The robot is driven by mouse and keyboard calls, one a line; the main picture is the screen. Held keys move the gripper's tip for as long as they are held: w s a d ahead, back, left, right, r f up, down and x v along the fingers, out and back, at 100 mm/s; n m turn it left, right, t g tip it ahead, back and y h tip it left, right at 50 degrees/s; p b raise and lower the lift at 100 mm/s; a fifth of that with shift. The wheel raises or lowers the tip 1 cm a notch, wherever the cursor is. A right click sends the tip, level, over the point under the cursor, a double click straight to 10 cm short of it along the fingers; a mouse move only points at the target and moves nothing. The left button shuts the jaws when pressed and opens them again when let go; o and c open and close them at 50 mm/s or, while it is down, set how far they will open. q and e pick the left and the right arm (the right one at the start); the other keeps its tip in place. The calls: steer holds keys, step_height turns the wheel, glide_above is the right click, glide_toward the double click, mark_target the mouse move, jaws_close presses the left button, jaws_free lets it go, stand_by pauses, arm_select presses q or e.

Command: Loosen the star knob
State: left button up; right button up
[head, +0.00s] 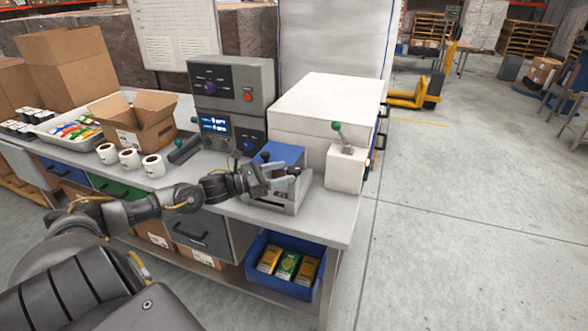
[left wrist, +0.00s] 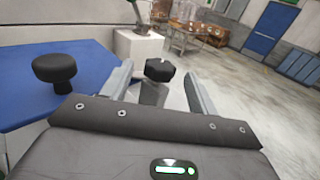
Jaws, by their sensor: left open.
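The black star knob (left wrist: 160,70) stands on a grey stem in the left wrist view, between the two grey fingers of my left gripper (left wrist: 160,88). The fingers are open, with a gap on each side of it. In the head view the star knob (head: 294,170) shows small at the right of a grey metal fixture (head: 290,204), just beyond my left gripper (head: 277,176). A round black knob (left wrist: 55,70) stands on a blue block (left wrist: 25,105) to the left. My right gripper is out of view.
A white box with a green-topped lever (head: 345,168) stands right of the fixture. Behind are a grey control unit (head: 230,85) and a large white cabinet (head: 325,105). White rolls (head: 130,160) and a cardboard box (head: 142,122) stand left. A blue bin (head: 257,285) sits below.

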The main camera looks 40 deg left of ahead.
mark_target(294, 169)
arm_select(q)
steer(key=shift+p+x, duration=0.45)
steer(key=shift+x, duration=1.7)
steer(key=c, duration=1)
